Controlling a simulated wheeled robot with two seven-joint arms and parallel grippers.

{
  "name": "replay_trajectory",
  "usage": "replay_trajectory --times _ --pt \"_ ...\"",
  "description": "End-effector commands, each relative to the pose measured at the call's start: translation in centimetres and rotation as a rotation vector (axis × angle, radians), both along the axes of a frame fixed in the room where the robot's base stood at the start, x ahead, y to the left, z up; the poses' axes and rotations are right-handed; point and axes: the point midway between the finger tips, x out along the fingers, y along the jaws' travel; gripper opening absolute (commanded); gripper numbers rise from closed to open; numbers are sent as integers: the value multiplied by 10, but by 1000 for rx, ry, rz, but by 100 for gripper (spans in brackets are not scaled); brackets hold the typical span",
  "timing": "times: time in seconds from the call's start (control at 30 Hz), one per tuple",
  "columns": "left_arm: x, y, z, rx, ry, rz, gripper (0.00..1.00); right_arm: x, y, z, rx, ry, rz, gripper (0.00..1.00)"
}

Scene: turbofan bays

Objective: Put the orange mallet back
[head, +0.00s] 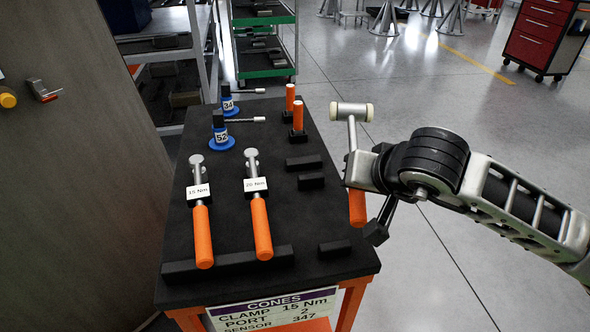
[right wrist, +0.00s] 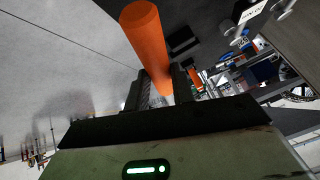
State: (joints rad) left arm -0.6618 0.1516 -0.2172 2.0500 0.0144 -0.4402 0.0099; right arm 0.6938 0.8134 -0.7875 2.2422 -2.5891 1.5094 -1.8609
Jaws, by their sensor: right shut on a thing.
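The orange mallet, with a pale head (head: 351,111) and an orange handle (head: 357,207), is upright at the right edge of the black-topped cart (head: 226,124). My right gripper (head: 362,180) is shut on it, around the shaft or upper handle; the exact grip is partly hidden by the gripper. In the right wrist view the orange handle (right wrist: 148,40) stands out between the fingers. The mallet appears held above the cart top. Black holder blocks (head: 304,162) lie on the cart left of the mallet. My left gripper is not in view.
Two orange-handled torque wrenches, 15 Nm (head: 202,225) and 20 Nm (head: 260,220), lie on the cart. Blue-based items marked 34 (head: 228,104) and 52 (head: 221,136) and two orange-handled tools (head: 298,118) stand behind. A label card (head: 275,312) hangs in front.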

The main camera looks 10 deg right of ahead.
Motion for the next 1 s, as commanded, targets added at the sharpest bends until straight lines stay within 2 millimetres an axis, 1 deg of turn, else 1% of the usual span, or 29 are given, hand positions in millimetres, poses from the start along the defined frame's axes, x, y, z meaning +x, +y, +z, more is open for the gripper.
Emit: replay_trajectory --times 0.03,0.1,0.2,0.3,0.6,0.77,1.0 --pt "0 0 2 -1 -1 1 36 7 8 4 17 37 46 0" --pt "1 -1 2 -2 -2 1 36 12 19 6 27 101 119 0" --pt "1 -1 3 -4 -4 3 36 16 34 11 29 173 211 0" --pt "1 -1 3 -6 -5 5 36 17 41 13 24 211 262 0" --pt "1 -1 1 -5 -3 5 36 17 42 12 22 217 269 0" --pt "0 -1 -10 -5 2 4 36 13 41 10 20 200 269 0" --pt "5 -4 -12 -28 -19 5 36 12 41 -5 23 203 267 0"
